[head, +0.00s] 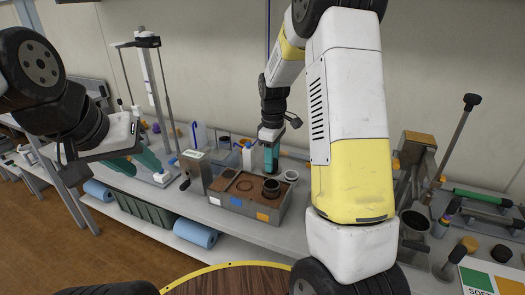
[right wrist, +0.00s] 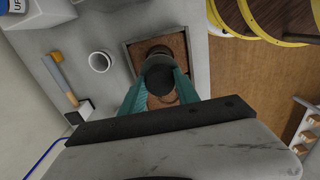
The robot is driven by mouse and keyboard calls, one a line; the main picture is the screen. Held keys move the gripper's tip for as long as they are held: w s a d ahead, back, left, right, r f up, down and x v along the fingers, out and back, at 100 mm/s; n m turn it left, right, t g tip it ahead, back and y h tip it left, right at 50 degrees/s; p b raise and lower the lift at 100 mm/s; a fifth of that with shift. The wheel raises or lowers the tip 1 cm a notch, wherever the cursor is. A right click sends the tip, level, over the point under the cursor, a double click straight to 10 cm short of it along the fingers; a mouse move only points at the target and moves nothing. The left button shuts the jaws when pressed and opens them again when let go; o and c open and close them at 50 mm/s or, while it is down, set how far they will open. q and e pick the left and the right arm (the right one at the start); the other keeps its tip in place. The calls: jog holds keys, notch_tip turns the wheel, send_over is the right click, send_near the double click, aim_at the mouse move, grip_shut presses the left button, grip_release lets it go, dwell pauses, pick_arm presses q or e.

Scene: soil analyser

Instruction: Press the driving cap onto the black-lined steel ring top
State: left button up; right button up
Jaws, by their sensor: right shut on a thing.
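My right gripper (head: 271,163) hangs above the soil tray in the head view. In the right wrist view its teal fingers (right wrist: 160,88) are shut on a dark round cap (right wrist: 158,76). The cap is hard to make out in the head view. A dark-looking ring (head: 271,188) stands in the soil below the right gripper. It also shows just beyond the cap in the right wrist view (right wrist: 160,52), partly covered by it. I cannot tell whether cap and ring touch. My left gripper (head: 143,162) is at the left with teal fingers apart, apparently empty.
The soil tray (head: 240,208) has a grey rim and holds a circular mark in the soil. A white ring (head: 291,175) stands beside it, also in the wrist view (right wrist: 100,61). A metal stand (head: 152,80) is at the left; tools and cups crowd the right.

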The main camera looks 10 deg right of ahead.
aim_at(272, 174)
jog(key=shift+f, duration=0.1)
jog(key=shift+f, duration=2.05)
jog(key=shift+f, duration=0.7)
jog(key=o, duration=1.3)
jog(key=shift+o, duration=0.2)
jog(key=shift+r, duration=0.1)
